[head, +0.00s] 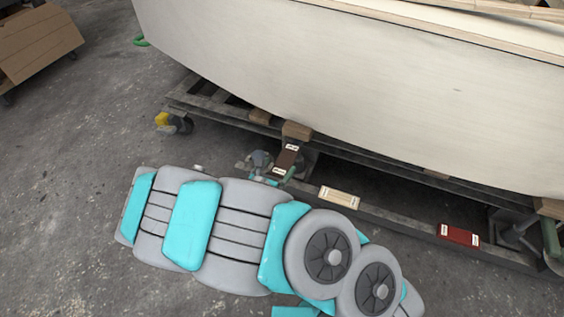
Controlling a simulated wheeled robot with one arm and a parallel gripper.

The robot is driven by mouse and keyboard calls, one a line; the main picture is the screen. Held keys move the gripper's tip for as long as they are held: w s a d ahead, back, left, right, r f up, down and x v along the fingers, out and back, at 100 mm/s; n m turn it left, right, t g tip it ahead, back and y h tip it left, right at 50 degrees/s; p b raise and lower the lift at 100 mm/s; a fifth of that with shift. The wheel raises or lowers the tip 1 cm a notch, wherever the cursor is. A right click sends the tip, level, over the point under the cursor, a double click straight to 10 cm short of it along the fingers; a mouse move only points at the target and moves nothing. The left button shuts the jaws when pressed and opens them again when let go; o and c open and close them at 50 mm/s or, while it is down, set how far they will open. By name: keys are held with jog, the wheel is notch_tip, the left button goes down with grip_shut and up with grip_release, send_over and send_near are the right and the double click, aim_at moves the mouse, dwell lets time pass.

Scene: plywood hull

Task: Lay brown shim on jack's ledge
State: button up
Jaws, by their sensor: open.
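The brown shim (287,158) is a dark flat piece with a pale label at each end. It lies slanted just below the wooden block under the hull, beside the post of the left jack (259,160). Green parts show next to its lower end. I cannot tell whether the shim rests on the jack's ledge or on the beam. My grey and teal arm stretches across the lower middle, in front of the jack, and hides its foot.
A tan shim (339,197) and a red shim (458,235) lie on the cradle's front beam (395,219). The pale plywood hull (365,85) overhangs the cradle. Another jack (515,229) stands at far right. A yellow caster (162,119) sticks out left.

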jog(key=v, duration=0.6)
jog(key=w+d+r+m+g+h, duration=0.2)
jog(key=d+r+m+h, duration=0.3)
jog(key=d+r+m, duration=0.6)
jog(key=s+d+r+m+g+h, duration=0.1)
jog(key=s+d+r+m+g, duration=0.25)
jog(key=d, duration=0.45)
jog(key=s+d+r+m+g+h, duration=0.1)
jog(key=s+d+r+m+g, duration=0.15)
jog(key=s+d+m, duration=0.4)
jog(key=s+d+m+g+y, duration=0.2)
jog(key=s+m+g+y, duration=0.15)
jog(key=s, duration=0.45)
jog(key=s+d+m+g+y, duration=0.25)
jog(key=s+m+g, duration=0.2)
jog(key=s, duration=0.45)
jog(key=s+a+r+m+t+y, duration=0.1)
jog(key=s+a+r+m+y, duration=0.2)
jog(key=a, duration=0.6)
jog(key=s+y, duration=0.2)
jog(key=shift+s+y, duration=0.3)
jog(key=shift+s, duration=0.05)
